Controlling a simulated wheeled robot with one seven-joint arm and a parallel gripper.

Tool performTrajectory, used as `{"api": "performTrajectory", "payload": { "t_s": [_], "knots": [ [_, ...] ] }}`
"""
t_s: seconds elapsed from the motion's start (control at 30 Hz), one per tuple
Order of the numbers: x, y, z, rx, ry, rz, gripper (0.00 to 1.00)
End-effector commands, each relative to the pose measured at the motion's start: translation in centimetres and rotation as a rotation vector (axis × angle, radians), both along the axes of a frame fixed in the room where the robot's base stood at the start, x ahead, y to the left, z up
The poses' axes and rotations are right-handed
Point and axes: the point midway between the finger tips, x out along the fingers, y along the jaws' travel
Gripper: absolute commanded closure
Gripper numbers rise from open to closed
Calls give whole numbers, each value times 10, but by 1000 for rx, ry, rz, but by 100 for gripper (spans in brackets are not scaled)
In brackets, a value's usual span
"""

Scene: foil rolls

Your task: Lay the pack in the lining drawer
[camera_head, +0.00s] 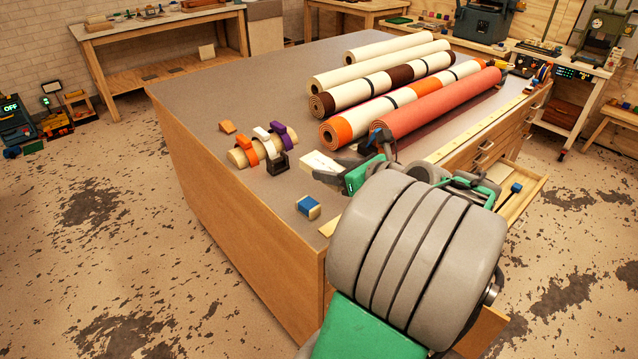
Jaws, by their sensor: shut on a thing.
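My gripper (352,166) is above the near right part of the big worktable, its dark fingers shut on a small cream pack (319,162). The pack's far end sticks out to the left; my gripper and arm hide the rest of it. A wooden drawer (528,193) stands pulled out from the worktable's right side, beyond and to the right of my gripper. A small blue-topped item shows at it. My arm hides its near part, and I cannot read any label on it.
Several fabric or foil rolls (440,101) lie across the worktable (235,95). A stand with orange, white and purple bands (262,147) and a blue-and-cream block (308,206) are left of my gripper. A wooden panel edge (487,332) shows low behind my arm.

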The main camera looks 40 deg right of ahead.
Motion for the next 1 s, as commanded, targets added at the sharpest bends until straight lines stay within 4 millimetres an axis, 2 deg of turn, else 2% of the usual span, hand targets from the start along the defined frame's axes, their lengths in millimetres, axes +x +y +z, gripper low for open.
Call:
{"api": "performTrajectory", "payload": {
  "t_s": [0.03,0.1,0.17,0.23,0.37,0.57,0.6,0.73,0.93,1.0],
  "knots": [
    [-16,-15,5,0,-1,-18,94],
    [-31,-26,9,2,0,-28,94],
    [-38,-30,11,1,0,-30,94],
    [-35,-32,9,2,0,-28,94],
    [-5,-35,-4,4,-1,-22,94],
    [53,-42,-30,4,0,-22,94],
    [60,-44,-42,7,1,-26,94],
    [80,-48,-67,4,0,-28,94],
    [96,-51,-86,4,0,-29,94],
    [98,-51,-98,6,1,-31,94]
  ]
}}
